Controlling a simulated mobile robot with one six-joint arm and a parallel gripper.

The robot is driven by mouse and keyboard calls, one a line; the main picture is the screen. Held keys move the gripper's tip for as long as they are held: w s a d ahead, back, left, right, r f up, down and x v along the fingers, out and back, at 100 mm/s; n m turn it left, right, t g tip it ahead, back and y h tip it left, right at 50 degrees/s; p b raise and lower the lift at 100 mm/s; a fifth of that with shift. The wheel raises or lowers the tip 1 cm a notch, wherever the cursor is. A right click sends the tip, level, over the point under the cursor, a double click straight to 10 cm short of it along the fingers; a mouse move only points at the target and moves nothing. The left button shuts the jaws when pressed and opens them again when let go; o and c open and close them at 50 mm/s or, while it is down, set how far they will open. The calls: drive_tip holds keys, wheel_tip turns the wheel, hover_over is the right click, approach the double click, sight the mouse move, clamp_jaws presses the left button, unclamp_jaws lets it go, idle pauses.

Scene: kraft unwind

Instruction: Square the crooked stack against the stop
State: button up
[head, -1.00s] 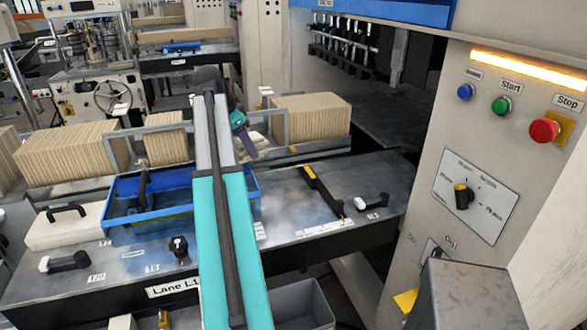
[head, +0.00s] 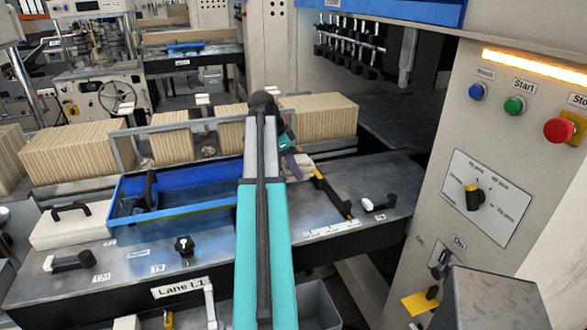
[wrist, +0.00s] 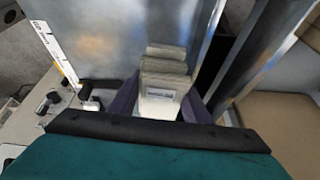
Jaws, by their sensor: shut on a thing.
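A small stack of pale flat pieces (wrist: 164,70) shows in the wrist view, its layers stepped and the nearest one bearing a label. My gripper (wrist: 160,106) has its purple fingers on both sides of the stack, shut on it. In the head view the stack (head: 304,163) is partly hidden by my gripper (head: 292,162) and sits just left of the far end of a black bar with a yellow end (head: 333,195), which looks like the stop. I cannot tell whether stack and bar touch.
A blue tray (head: 180,210) lies left of my arm on the metal table. A white block with a black handle (head: 75,225) stands farther left. Rows of kraft bundles (head: 318,116) stand behind. The control panel (head: 490,195) rises at right. A ruler strip (head: 332,229) lies in front of the bar.

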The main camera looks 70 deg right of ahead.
sight(294, 178)
drive_tip(key=shift+f, duration=0.25)
idle(0.3)
drive_tip(key=shift+f+b, duration=1.15)
drive_tip(key=shift+f, duration=0.95)
drive_tip(key=shift+s+d, duration=0.55)
drive_tip(key=shift+s, duration=0.15)
idle(1.9)
drive_tip(key=shift+w+a+f, duration=0.1)
drive_tip(key=shift+w+a, duration=0.05)
drive_tip(key=shift+w, duration=0.05)
idle(0.7)
drive_tip(key=o, duration=1.1)
drive_tip(key=p+v, duration=0.6)
drive_tip(key=v, duration=0.7)
drive_tip(key=shift+w+a+r+p, duration=0.1)
drive_tip(key=shift+a+r+p, duration=0.1)
drive_tip(key=shift+r+p, duration=0.2)
